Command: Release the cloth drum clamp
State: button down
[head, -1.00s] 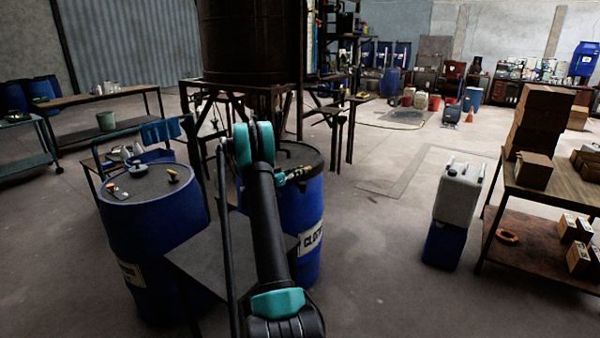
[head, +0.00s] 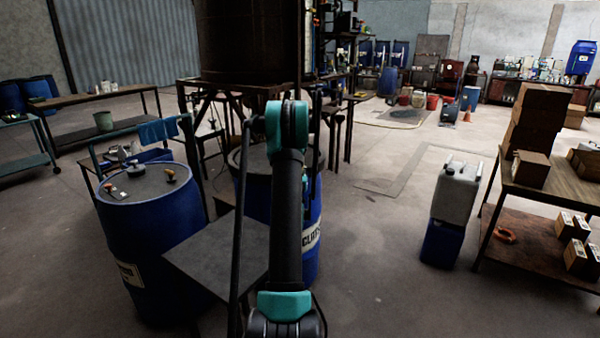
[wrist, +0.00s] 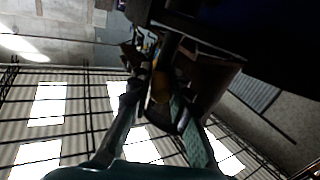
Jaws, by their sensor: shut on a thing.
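The cloth drum (head: 310,215) is blue with a white label, partly readable, and stands behind my arm in the head view. My arm covers much of its front and lid. My gripper (wrist: 157,100) shows in the wrist view, its fingers closed around a small dark and amber piece (wrist: 160,91), which looks like the clamp's handle. The rest of the clamp cannot be made out, and the head view hides the gripper behind the arm.
Another blue drum (head: 150,240) with small fittings on its lid stands at the left. A grey plate (head: 225,255) lies between the drums. A dark vat (head: 247,40) on a frame rises behind. The floor at right is clear up to a stacked canister (head: 456,192).

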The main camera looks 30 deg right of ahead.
jog(key=shift+s+d+n+t+y, duration=0.1)
jog(key=shift+n+t+y, duration=0.5)
jog(key=shift+y, duration=0.15)
jog(key=shift+s+d+n+t+y, duration=0.1)
jog(key=shift+n+t+y, duration=0.45)
jog(key=shift+y, duration=0.2)
jog(key=n+y, duration=0.1)
jog(key=n+t+y, duration=0.1)
jog(key=shift+d+y, duration=0.2)
jog(key=shift+y, duration=0.1)
jog(key=shift+d+n+t+y, duration=0.1)
jog(key=shift+n+t+y, duration=0.45)
jog(key=shift+n+y, duration=0.95)
jog(key=shift+y, duration=0.6)
jog(key=c, duration=1.4)
grip_release()
jog(key=s, duration=0.4)
jog(key=s+a, duration=0.1)
jog(key=s, duration=0.7)
jog(key=shift+a, duration=0.2)
